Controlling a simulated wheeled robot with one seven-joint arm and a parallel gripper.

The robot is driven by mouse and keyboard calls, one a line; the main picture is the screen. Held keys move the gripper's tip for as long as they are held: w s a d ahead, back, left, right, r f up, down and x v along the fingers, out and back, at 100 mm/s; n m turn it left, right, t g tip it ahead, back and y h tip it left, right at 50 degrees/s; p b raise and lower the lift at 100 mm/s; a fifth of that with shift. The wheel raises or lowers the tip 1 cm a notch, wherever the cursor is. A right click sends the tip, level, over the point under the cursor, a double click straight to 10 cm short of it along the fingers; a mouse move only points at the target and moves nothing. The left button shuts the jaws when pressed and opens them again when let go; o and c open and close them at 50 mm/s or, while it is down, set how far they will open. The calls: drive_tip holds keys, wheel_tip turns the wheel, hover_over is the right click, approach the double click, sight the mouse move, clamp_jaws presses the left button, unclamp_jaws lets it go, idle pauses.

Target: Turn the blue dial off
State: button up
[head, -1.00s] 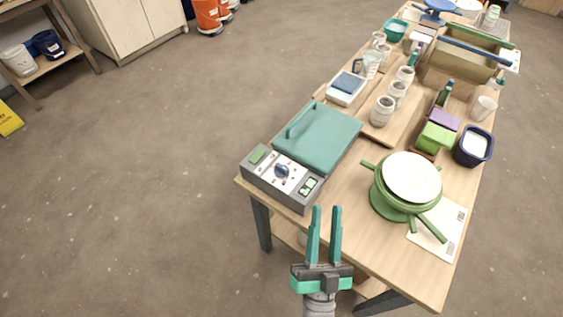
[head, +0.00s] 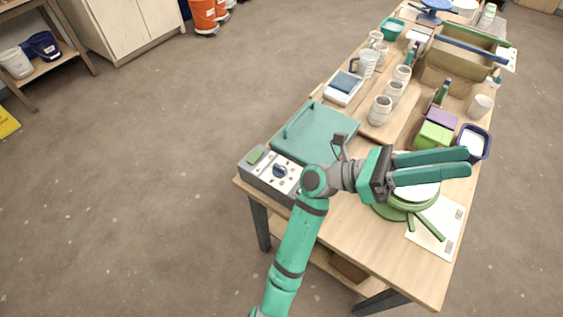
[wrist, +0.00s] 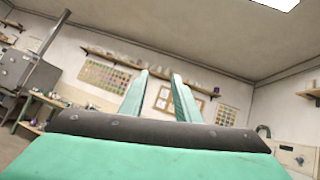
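The blue dial (head: 280,170) is on the white front panel of a grey control box, at the near left corner of the table. The box adjoins a teal flat lid (head: 318,133). My gripper (head: 468,162) is open and empty, well to the right of the dial, with its fingers pointing right above the green pot. In the wrist view the two fingers (wrist: 158,95) are apart with nothing between them. My arm hides the right end of the control box. The dial's exact setting is too small to read.
A green pot (head: 396,210) stands on the table below my gripper, partly covered by it. White jars (head: 380,110), a scale (head: 344,86) and a dark blue tub (head: 484,137) stand farther back. Open floor (head: 150,190) lies left of the table.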

wheel_tip(320, 180, down, 4)
drive_tip(key=w+d+m+y, duration=0.1)
drive_tip(key=d+m+y, duration=0.25)
drive_tip(key=y, duration=0.25)
drive_tip(key=m+t+y, duration=0.4)
drive_tip(key=t+y, duration=0.4)
drive_tip(key=y, duration=1)
hover_over(279, 166)
wheel_tip(279, 166, down, 14)
drive_tip(key=shift+n, duration=0.25)
wheel_tip(279, 166, down, 10)
drive_tip(key=shift+d+f, duration=0.1)
drive_tip(key=shift+f, duration=0.05)
clamp_jaws()
